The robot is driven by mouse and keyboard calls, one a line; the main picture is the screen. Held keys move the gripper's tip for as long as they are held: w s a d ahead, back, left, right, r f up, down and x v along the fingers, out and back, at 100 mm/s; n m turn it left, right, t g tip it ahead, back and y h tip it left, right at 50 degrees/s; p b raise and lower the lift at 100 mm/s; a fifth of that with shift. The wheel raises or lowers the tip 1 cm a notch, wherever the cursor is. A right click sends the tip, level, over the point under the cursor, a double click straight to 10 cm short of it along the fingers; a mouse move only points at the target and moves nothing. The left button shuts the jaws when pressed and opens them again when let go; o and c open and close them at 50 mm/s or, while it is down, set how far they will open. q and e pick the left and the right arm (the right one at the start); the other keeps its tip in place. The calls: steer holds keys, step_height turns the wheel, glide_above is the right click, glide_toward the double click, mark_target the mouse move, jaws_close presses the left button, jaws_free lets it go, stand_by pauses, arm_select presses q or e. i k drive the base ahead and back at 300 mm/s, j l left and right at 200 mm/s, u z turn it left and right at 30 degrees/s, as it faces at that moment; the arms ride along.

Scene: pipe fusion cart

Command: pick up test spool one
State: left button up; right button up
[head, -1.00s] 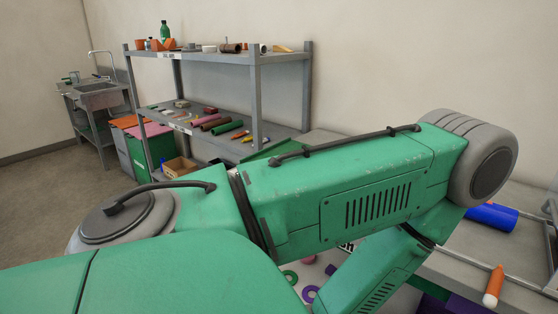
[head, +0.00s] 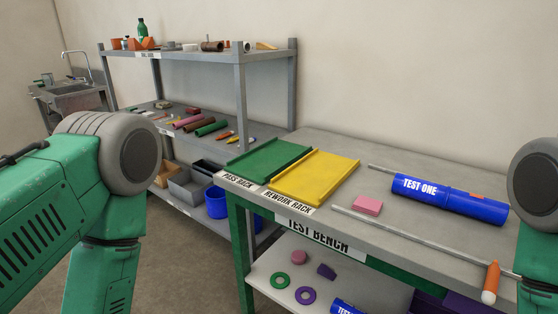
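Test spool one is a blue cylinder (head: 450,199) marked "TEST ONE", lying on its side on the grey test bench (head: 330,150) at the right in the head view. A small orange patch shows on its upper side near the right end. My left arm fills the left of the view, bent downward, and its gripper is out of frame. Part of my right arm shows at the right edge, close to the spool's right end in the picture. Its gripper is also out of view.
Green pass rack tray (head: 265,156) and yellow rework rack tray (head: 318,175) lie left on the bench. A pink block (head: 368,205), a metal rod (head: 420,240) and an orange-handled tool (head: 491,283) lie near the spool. Shelving (head: 200,58) stands behind left.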

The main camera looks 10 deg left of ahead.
mark_target(477, 206)
steer(key=u, duration=0.3)
steer(key=z, duration=1.2)
